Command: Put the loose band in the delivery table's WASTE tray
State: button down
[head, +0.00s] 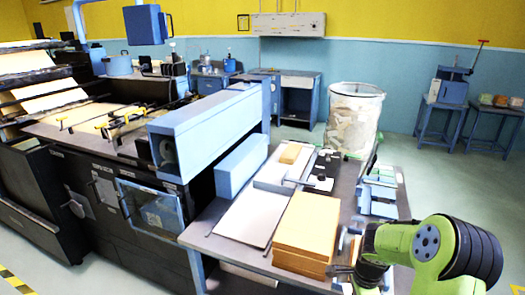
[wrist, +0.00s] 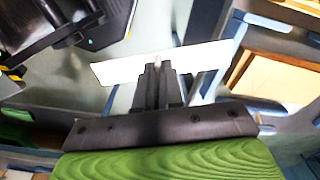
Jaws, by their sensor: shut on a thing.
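A white strip (wrist: 120,69), which looks like the loose band, lies across the fingertips of my gripper (wrist: 158,66) in the wrist view. The jaws are shut on it, and its two ends stick out left and right. In the head view my gripper (head: 343,272) is at the lower right, beside the kraft stack over the delivery table (head: 205,229); the band cannot be made out clearly there. Small blue trays (head: 377,200) stand along the table's right side. No WASTE label is readable, so I cannot tell which tray it is.
A stack of brown kraft sheets (head: 306,228) stands at the table's front. A clear bin of scrap paper (head: 353,117) stands beyond the table. The blue-and-black machine (head: 110,185) is at left.

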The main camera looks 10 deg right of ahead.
jog(key=w+a+f+n, duration=0.1)
jog(key=a+f+n, duration=0.2)
jog(key=a+n, duration=0.5)
jog(key=w+a+f+n, duration=0.1)
jog(key=a+f+n, duration=0.2)
jog(key=a+n, duration=0.6)
jog(key=n, duration=0.3)
jog(key=shift+w+a+f, duration=0.25)
jog(key=shift+w+f, duration=0.1)
jog(key=shift+f, duration=0.05)
